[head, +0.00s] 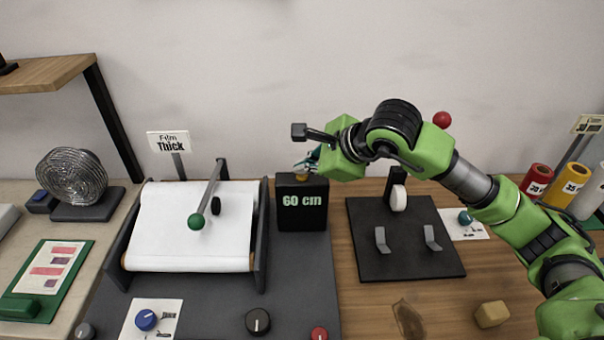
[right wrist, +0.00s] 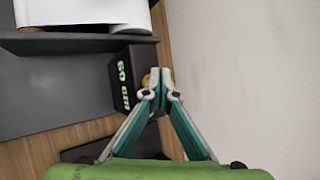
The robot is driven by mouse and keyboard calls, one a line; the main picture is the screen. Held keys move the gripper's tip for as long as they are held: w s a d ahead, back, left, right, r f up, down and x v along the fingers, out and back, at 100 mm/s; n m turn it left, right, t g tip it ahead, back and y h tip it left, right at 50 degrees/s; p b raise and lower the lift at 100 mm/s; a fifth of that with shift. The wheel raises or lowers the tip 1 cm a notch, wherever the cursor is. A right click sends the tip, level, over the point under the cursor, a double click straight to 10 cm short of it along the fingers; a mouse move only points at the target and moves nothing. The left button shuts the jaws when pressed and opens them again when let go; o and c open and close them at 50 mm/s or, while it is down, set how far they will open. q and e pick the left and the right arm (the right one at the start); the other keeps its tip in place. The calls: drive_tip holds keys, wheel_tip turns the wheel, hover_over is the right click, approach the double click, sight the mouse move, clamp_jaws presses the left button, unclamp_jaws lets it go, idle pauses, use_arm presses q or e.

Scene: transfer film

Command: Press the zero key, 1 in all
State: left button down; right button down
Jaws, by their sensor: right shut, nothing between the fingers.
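A black display box (head: 302,215) reading "60 cm" stands at the right of the film machine. A small yellow key, which I take for the zero key, sits on its top; it is mostly hidden behind my fingertips and shows as a yellow bit in the right wrist view (right wrist: 146,80). My right gripper (head: 304,166) is shut and empty, its fingertips at the box top by the key. The closed fingertips also show in the right wrist view (right wrist: 158,84). I cannot tell whether they touch the key. My left gripper is not in view.
The film machine with a white sheet (head: 180,235) and a green-knobbed lever (head: 196,221) stands left of the box. A black stand with metal brackets (head: 405,260) is to the right. Knobs (head: 258,321) line the front. A yellowish block (head: 491,314) lies front right.

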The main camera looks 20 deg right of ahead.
sight(304, 176)
drive_tip(key=shift+f, duration=0.2)
drive_tip(key=shift+r, duration=0.1)
idle(0.4)
drive_tip(key=shift+r, duration=0.85)
drive_tip(key=shift+r+p, duration=1.4)
drive_tip(key=shift+r, duration=1.1)
